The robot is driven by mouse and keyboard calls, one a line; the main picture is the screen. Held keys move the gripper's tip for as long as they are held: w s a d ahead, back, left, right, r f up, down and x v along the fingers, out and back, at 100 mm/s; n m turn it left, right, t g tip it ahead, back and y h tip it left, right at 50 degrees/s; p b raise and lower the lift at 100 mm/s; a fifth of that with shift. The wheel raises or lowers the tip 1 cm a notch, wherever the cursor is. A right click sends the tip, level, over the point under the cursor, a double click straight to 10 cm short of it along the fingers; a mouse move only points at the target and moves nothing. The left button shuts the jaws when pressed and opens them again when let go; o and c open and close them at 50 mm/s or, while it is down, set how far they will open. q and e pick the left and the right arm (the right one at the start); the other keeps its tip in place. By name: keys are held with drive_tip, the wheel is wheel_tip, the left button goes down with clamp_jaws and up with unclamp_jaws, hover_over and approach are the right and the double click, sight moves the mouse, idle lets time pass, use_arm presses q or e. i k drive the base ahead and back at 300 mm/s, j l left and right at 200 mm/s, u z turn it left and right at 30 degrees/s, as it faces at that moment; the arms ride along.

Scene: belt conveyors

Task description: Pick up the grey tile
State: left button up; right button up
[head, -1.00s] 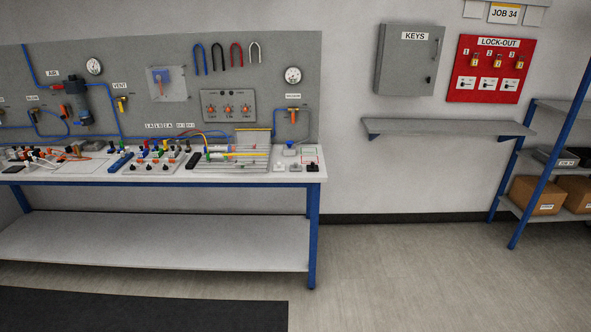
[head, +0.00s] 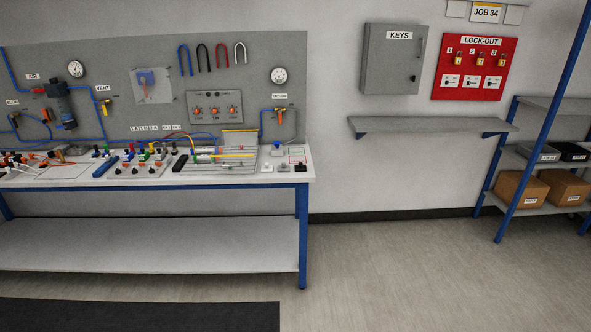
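I cannot make out the grey tile for certain. A few small white, grey and dark pieces (head: 282,168) lie at the right end of the workbench (head: 240,178), too small to tell apart. Neither of my grippers is in view.
The bench holds coloured fittings (head: 140,163) and a grey rack with cylinders (head: 222,160); a pegboard (head: 130,60) stands behind. A wall shelf (head: 430,125) is empty. A blue-post rack with boxes (head: 520,190) stands at right. The floor (head: 400,270) before the shelf is clear.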

sight(283, 167)
drive_tip(key=i+l+u, duration=0.1)
drive_tip(key=i+u, duration=0.15)
drive_tip(key=i, duration=0.3)
drive_tip(key=i+l+u, duration=0.3)
drive_tip(key=i, duration=0.25)
drive_tip(key=i+l+u, duration=0.25)
drive_tip(key=i, duration=0.3)
drive_tip(key=i+l+u, duration=0.25)
drive_tip(key=i+l, duration=0.15)
drive_tip(key=i, duration=0.1)
